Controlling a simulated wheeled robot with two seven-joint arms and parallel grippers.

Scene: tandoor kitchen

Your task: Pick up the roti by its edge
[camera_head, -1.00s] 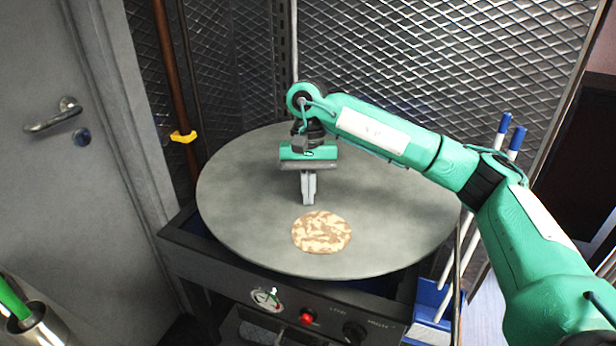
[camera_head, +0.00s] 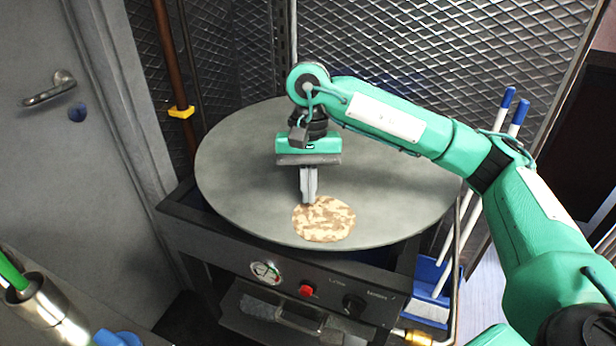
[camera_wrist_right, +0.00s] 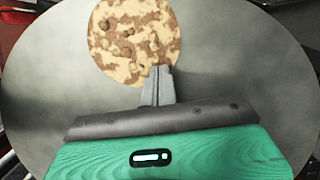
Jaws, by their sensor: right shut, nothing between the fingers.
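The roti (camera_head: 324,220) is a round flatbread, pale with brown patches, lying flat on the large round grey griddle (camera_head: 240,190). It also shows in the right wrist view (camera_wrist_right: 133,40). My right gripper (camera_head: 309,202) points down at the roti's far edge, its fingers together and empty. In the right wrist view the fingertips (camera_wrist_right: 158,70) overlap the roti's edge; whether they touch it or hover just above, I cannot tell. My left gripper is not in view.
The griddle sits on a dark stove with a gauge (camera_head: 265,270), a red button (camera_head: 306,290) and a knob. Mesh panels (camera_head: 430,60) stand behind. A grey door (camera_head: 50,150) is at the left. Blue-tipped poles (camera_head: 513,120) stand at the right. The griddle around the roti is bare.

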